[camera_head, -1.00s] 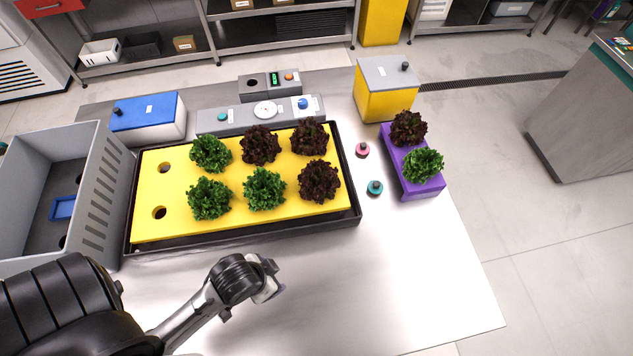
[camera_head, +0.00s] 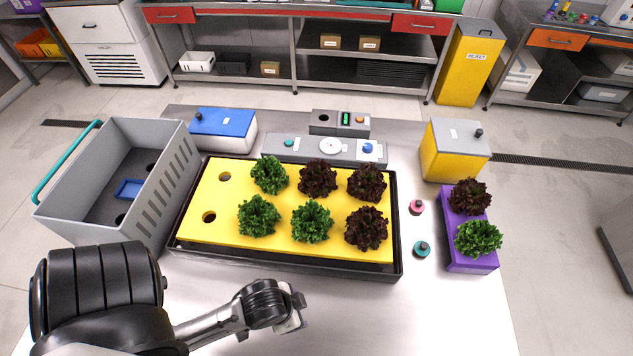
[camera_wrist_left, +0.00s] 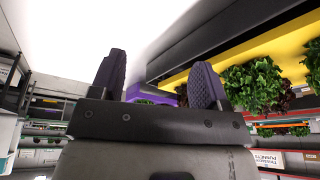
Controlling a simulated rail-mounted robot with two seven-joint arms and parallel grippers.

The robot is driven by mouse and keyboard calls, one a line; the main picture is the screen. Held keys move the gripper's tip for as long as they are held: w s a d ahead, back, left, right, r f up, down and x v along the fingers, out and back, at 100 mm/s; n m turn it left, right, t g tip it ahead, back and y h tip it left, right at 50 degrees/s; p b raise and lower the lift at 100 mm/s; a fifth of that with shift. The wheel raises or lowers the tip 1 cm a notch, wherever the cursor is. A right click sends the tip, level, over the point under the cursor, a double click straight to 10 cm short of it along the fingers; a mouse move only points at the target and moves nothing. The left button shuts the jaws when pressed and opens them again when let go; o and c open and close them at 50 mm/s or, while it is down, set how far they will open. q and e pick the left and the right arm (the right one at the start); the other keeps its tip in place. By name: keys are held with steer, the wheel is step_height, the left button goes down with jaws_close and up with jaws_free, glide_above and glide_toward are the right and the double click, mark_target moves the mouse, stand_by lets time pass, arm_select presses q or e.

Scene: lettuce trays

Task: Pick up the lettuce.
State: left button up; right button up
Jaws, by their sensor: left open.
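Several lettuces sit in holes of a yellow board (camera_head: 222,232) in a black tray (camera_head: 290,268). The green ones are at back left (camera_head: 269,174), front left (camera_head: 259,215) and front middle (camera_head: 312,222). The dark red ones are at back middle (camera_head: 318,178), back right (camera_head: 367,183) and front right (camera_head: 366,229). A purple block (camera_head: 470,260) at the right bears a dark red lettuce (camera_head: 469,196) and a green one (camera_head: 478,238). My left gripper (camera_head: 299,310) is in front of the tray, open and empty; its fingers (camera_wrist_left: 158,80) stand apart in the wrist view. My right gripper is not in view.
A grey crate (camera_head: 80,208) with a blue item (camera_head: 129,189) stands left. Blue-lidded (camera_head: 222,125) and yellow (camera_head: 455,152) boxes and a grey panel with a dial (camera_head: 310,150) stand behind. Pink (camera_head: 416,207) and teal (camera_head: 421,249) knobbed pieces lie right of the tray. The front table is clear.

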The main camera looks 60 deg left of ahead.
arm_select(q)
steer(key=shift+o, duration=0.5)
steer(key=o, duration=0.3)
steer(key=shift+d, duration=0.2)
